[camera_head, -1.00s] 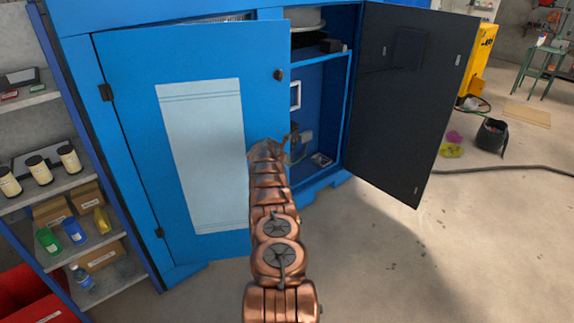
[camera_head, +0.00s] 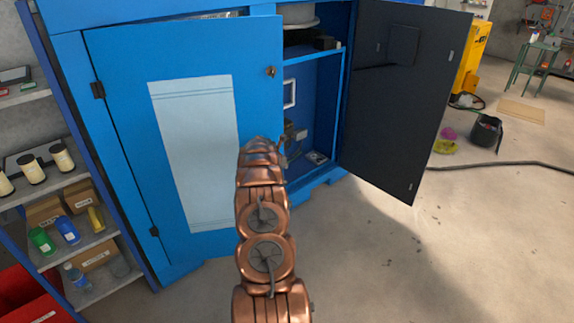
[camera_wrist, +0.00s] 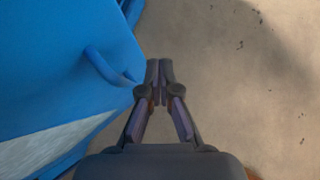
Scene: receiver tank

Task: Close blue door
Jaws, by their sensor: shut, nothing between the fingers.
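The blue cabinet's left door (camera_head: 200,60) has a pale panel on its front and hinges on its left edge. It stands a little ajar. The right door (camera_head: 393,95) is swung wide open and shows its dark inner face. In the wrist view the blue door (camera_wrist: 60,70) with its curved handle (camera_wrist: 108,66) lies to the left. My gripper (camera_wrist: 160,66) is shut and empty, just right of the handle and the door's edge; I cannot tell if it touches. In the head view my arm hides the gripper's tips and part of the door's right edge.
A shelf unit (camera_head: 70,250) with bottles and boxes stands at the left of the cabinet. A black hose (camera_head: 500,163) and a dark bucket (camera_head: 487,132) lie on the floor at the right. The floor in front of the right door is clear.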

